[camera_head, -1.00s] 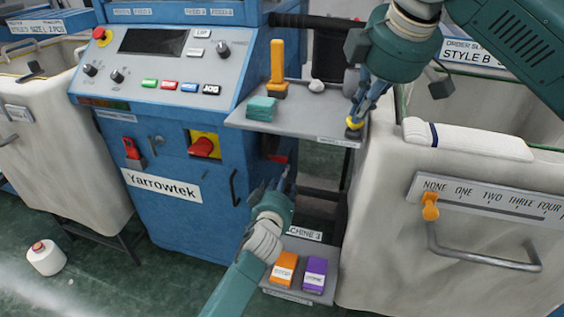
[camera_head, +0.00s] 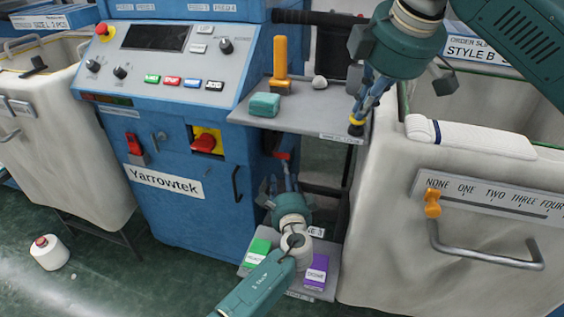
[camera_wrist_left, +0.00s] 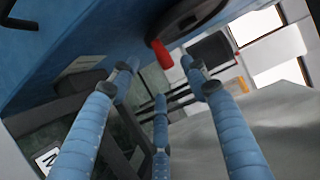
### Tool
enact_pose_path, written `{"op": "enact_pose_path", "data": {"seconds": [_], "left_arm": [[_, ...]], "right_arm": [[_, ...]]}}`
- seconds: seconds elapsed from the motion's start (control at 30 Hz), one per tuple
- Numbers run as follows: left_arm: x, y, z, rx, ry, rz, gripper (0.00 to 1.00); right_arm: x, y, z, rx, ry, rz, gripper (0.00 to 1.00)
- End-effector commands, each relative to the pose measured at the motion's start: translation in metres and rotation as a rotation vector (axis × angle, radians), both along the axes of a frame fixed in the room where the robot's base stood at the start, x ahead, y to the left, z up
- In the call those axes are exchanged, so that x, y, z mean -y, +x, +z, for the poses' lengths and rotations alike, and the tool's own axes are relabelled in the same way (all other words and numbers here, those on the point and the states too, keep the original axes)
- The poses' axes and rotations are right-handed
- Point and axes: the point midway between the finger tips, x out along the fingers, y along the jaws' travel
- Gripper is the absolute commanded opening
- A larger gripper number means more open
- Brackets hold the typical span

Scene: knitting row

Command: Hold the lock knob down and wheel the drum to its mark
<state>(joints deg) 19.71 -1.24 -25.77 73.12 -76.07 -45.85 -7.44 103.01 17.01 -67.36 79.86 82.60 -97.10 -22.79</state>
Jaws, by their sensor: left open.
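The dark drum (camera_wrist_left: 188,22) shows at the top of the left wrist view, with a red grip (camera_wrist_left: 161,53) on it. In the head view a small red part (camera_head: 281,156) shows under the shelf; the rest is in shadow. My left gripper (camera_head: 283,186) is open just below it. In the left wrist view its fingers (camera_wrist_left: 160,85) are spread and empty, with the red grip beyond the tips. A yellow and black knob (camera_head: 356,129) stands at the shelf's front right corner. My right gripper (camera_head: 361,108) points down at it; contact and finger opening are unclear.
The grey shelf (camera_head: 300,112) carries a teal block, an upright orange-yellow piece and a pale lump. A pale bin (camera_head: 390,240) stands right. Green and purple boxes (camera_head: 315,275) lie on a low tray.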

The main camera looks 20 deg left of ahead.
Motion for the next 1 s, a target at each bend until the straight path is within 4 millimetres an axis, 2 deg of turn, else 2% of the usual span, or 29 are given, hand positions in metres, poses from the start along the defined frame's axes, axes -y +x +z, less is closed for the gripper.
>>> {"op": "enact_pose_path", "data": {"seconds": [0.03,0.2,0.4,0.6,0.83,0.87,1.0], "left_arm": [[-0.005,0.012,0.000,0.002,0.002,0.002,0.46],[-0.017,0.043,-0.002,0.000,0.001,0.002,0.46],[-0.025,0.065,-0.004,0.001,-0.002,0.001,0.46],[-0.028,0.073,-0.005,0.000,-0.003,0.000,0.46],[-0.028,0.073,-0.006,0.000,-0.004,0.000,0.46],[-0.028,0.073,-0.006,0.000,-0.004,0.000,0.44],[-0.028,0.073,-0.006,0.000,-0.004,0.000,0.17]], "right_arm": [[0.000,-0.001,-0.004,-0.006,-0.004,0.001,0.00],[0.000,0.000,-0.004,-0.006,-0.003,0.000,0.00],[0.000,0.000,-0.004,-0.005,-0.004,0.000,0.00],[0.000,0.000,-0.004,-0.005,-0.004,0.000,0.00],[0.000,0.000,-0.003,-0.005,-0.004,0.000,0.00],[0.000,0.000,-0.003,-0.005,-0.004,0.000,0.00],[0.000,0.000,-0.003,-0.004,-0.004,-0.001,0.00]]}}
